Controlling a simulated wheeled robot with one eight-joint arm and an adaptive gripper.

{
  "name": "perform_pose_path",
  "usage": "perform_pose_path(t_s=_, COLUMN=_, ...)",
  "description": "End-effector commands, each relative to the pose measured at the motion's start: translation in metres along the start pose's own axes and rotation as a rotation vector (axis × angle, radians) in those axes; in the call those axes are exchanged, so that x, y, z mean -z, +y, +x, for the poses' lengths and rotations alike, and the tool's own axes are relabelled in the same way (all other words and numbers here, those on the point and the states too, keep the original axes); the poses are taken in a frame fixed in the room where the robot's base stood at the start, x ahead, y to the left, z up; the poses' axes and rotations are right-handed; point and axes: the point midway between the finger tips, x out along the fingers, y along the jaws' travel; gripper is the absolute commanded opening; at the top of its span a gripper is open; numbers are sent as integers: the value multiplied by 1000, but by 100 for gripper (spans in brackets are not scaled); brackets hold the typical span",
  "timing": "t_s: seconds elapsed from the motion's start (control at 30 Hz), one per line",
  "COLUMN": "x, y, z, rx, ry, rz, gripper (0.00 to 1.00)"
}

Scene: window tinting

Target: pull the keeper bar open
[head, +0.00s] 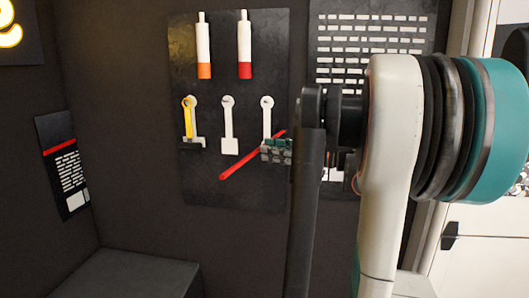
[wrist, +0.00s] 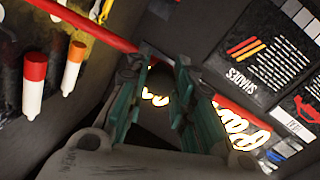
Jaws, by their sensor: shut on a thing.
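The keeper bar (head: 245,160) is a long thin red bar in front of the lower part of the dark tool board. It slants, its left end low and its right end higher. In the wrist view the bar (wrist: 85,22) runs from the top left to the fingertips, and red shows again past them. My gripper (head: 276,151), with teal fingers, is at the right part of the bar. In the wrist view its fingertips (wrist: 158,68) are at the bar, shut on it. The exact contact is partly hidden by the fingers.
The dark tool board (head: 183,100) carries an orange-tipped tube (head: 204,45), a red-tipped tube (head: 245,45), a yellow tool (head: 188,118) and white tool shapes (head: 227,128). A printed sign (head: 63,165) hangs on the left wall. A dark box-like surface (head: 140,272) is at lower left.

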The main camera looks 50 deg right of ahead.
Motion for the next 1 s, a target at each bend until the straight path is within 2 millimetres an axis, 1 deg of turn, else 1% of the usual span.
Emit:
perform_pose_path(t_s=0.13, x=0, y=1, z=-4, rx=16, ry=6, rz=0, gripper=0)
perform_pose_path(t_s=0.5, x=0, y=1, z=-4, rx=20, ry=7, rz=0, gripper=0)
perform_pose_path(t_s=0.53, x=0, y=1, z=-4, rx=20, ry=7, rz=0, gripper=25)
perform_pose_path(t_s=0.57, x=0, y=1, z=-4, rx=20, ry=7, rz=0, gripper=32)
perform_pose_path(t_s=0.6, x=0, y=1, z=-4, rx=20, ry=7, rz=0, gripper=41)
perform_pose_path(t_s=0.63, x=0, y=1, z=-4, rx=20, ry=7, rz=0, gripper=44)
perform_pose_path(t_s=1.0, x=0, y=1, z=-7, rx=19, ry=6, rz=0, gripper=44)
